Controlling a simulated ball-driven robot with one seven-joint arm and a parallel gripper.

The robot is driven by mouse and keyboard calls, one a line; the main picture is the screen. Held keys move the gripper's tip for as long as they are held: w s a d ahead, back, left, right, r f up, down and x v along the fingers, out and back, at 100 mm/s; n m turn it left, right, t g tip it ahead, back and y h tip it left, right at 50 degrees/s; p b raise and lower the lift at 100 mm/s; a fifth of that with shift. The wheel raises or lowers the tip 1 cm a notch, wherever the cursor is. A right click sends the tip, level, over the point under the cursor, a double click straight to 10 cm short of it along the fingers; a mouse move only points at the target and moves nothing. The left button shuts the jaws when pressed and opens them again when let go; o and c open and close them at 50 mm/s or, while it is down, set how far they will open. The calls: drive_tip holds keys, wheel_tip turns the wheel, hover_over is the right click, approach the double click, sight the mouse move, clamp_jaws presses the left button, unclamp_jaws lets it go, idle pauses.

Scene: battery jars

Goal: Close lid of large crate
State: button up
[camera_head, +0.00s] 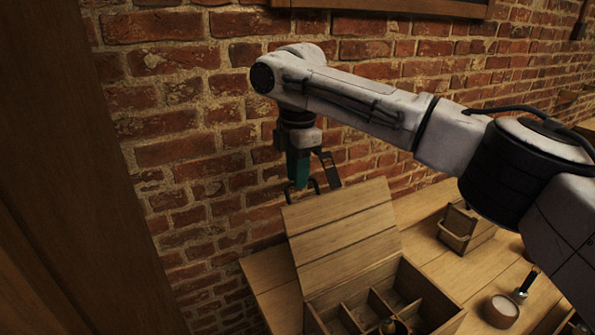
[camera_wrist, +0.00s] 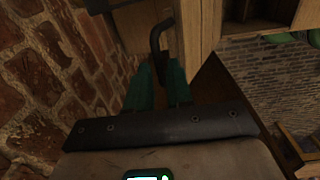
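The large wooden crate (camera_head: 318,322) stands on the bench at the lower middle of the head view, with its divided compartments showing. Its plank lid (camera_head: 342,237) is raised and leans back toward the brick wall. A dark loop handle (camera_head: 317,186) shows at the lid's top edge, and it also appears in the wrist view (camera_wrist: 156,38). My gripper (camera_head: 300,183) points down at the handle from above. In the wrist view its two green fingers (camera_wrist: 160,75) are a little apart, with the handle's end between them. Whether they grip it is unclear.
A small wooden box with a handle (camera_head: 466,228) stands on the bench to the right. A round pale-topped jar (camera_head: 502,309) is at the lower right. The brick wall (camera_head: 190,150) is close behind my gripper.

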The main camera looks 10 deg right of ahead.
clamp_jaws()
idle(1.1)
